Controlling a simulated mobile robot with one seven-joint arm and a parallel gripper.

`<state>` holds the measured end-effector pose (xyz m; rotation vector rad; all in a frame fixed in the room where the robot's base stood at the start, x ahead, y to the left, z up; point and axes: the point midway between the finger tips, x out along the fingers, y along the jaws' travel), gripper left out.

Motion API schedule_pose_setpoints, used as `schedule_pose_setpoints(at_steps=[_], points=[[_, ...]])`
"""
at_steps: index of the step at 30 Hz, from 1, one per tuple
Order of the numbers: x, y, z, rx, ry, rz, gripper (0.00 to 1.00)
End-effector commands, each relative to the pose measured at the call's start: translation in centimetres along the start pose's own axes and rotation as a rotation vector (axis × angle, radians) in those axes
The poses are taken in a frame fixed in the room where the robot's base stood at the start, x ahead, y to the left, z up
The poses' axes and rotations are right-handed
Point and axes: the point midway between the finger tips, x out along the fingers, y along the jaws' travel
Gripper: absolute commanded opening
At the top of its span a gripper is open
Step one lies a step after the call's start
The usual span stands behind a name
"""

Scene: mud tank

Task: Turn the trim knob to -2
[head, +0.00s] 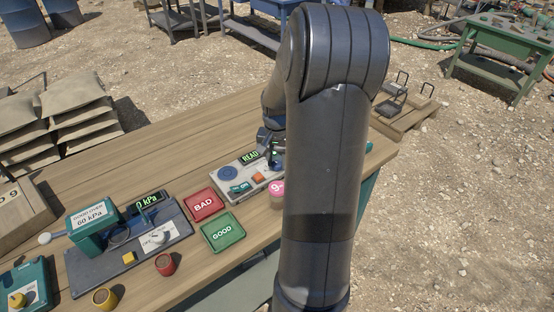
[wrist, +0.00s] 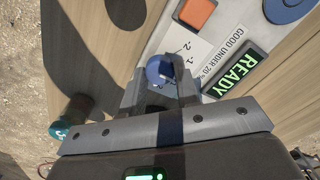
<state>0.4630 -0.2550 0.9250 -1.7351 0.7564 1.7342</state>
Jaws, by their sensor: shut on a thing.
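The blue trim knob (wrist: 160,69) sits on the panel of a grey instrument in the wrist view. My gripper (wrist: 160,88) is shut on it, one finger on each side. I cannot tell exactly which mark the knob points to. The instrument's display (wrist: 235,75) reads READY in green. In the head view my gripper (head: 272,145) is over the far right end of the instrument (head: 220,182), and the knob is hidden.
An orange button (wrist: 197,12) and a blue disc (wrist: 285,8) lie near the knob on the panel. A red BAD tray (head: 203,204) and green GOOD tray (head: 223,233) lie in front. A pink-topped jar (head: 277,190) stands close by. A pressure rig (head: 125,245) stands left.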

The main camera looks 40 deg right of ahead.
Motion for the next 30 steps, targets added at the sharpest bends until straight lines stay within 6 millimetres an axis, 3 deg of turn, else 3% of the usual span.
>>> schedule_pose_setpoints(at_steps=[14,30], points=[[-0.02,-0.04,-0.01,-0.089,0.001,0.001,0.06],[-0.01,-0.04,-0.01,-0.554,0.001,0.001,0.06]])
